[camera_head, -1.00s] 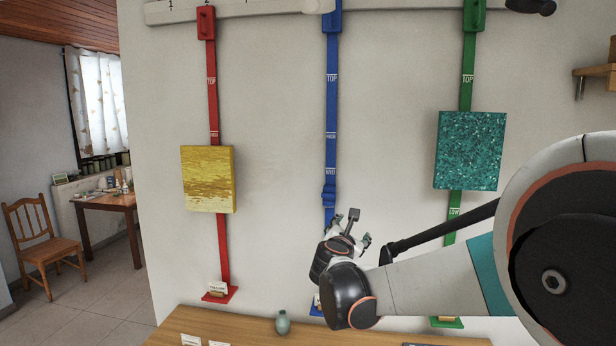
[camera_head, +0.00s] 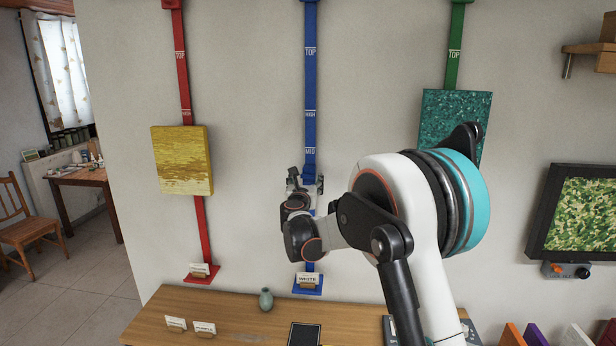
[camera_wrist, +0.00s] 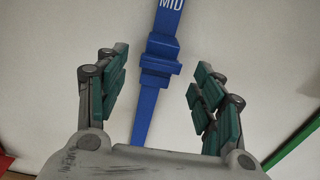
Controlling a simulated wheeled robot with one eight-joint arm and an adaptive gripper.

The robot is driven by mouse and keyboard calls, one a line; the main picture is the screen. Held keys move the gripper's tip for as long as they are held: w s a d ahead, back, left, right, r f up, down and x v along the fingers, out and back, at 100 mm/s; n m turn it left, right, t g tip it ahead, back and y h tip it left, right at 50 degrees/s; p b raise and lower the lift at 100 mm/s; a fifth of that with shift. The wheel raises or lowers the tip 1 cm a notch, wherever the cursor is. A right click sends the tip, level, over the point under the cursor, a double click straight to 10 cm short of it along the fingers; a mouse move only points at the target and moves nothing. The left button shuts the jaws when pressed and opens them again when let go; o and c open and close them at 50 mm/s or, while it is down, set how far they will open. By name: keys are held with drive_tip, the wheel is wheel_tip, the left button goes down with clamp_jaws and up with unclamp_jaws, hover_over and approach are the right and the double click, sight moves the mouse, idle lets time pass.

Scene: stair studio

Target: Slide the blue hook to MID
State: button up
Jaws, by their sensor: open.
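The blue hook (camera_wrist: 155,68) is a stepped blue block on the blue strap (camera_wrist: 145,112), just below the white MID mark (camera_wrist: 172,4) in the wrist view. In the head view the MID mark (camera_head: 310,152) shows on the strap, with the hook (camera_head: 309,171) just under it, partly hidden by my gripper (camera_head: 306,182). My gripper (camera_wrist: 157,92) is open, its green-padded fingers on either side of the strap and hook, with a gap on both sides. Neither finger visibly touches the hook.
A yellow picture (camera_head: 183,160) hangs on the red strap to the left and a teal picture (camera_head: 452,118) on the green strap to the right. A wooden table (camera_head: 240,328) below holds a small vase (camera_head: 266,299) and cards. The wall around the hook is clear.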

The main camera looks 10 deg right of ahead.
sight(308, 178)
drive_tip(key=shift+x, duration=2.55)
